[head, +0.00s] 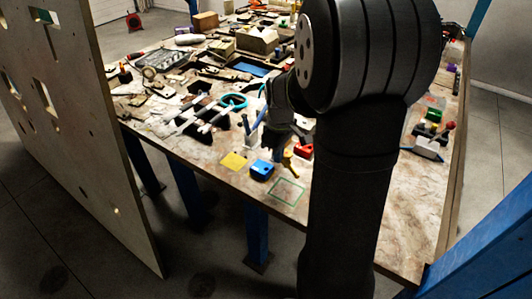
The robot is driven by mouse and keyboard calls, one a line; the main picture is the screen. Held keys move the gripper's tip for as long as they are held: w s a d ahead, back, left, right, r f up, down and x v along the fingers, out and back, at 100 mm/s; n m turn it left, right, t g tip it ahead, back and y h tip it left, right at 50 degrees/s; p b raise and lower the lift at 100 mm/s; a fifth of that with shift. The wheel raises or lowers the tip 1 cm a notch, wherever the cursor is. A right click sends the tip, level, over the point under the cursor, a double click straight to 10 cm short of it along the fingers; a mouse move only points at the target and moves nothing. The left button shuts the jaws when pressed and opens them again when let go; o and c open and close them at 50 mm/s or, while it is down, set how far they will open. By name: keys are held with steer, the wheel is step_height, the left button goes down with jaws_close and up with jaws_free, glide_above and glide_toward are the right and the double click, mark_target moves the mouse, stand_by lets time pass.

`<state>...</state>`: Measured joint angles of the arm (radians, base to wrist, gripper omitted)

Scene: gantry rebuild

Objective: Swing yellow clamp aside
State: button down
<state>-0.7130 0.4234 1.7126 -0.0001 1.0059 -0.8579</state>
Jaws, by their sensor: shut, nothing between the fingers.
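A small yellow piece (288,160), which looks like the yellow clamp, stands on the table between a blue block and a red block. My gripper (277,156) is shut and empty, pointing down just left of the yellow piece. It is dark and partly in shadow, and I cannot tell whether it touches the piece. My own arm fills the right middle of the head view and hides part of the table.
A blue block (262,170) and a red block (303,151) sit close by. A yellow square (233,161) and a green outlined square (288,192) lie near the front edge. Tools crowd the left; a tall panel (75,120) stands before the table.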

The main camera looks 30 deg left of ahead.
mark_target(288, 155)
steer(key=shift+w, duration=0.1)
steer(key=shift+w+d, duration=0.4)
steer(key=shift+d, duration=0.1)
steer(key=shift+w+d, duration=0.1)
steer(key=shift+w, duration=0.05)
steer(key=shift+w+d, duration=0.35)
steer(key=shift+w, duration=0.2)
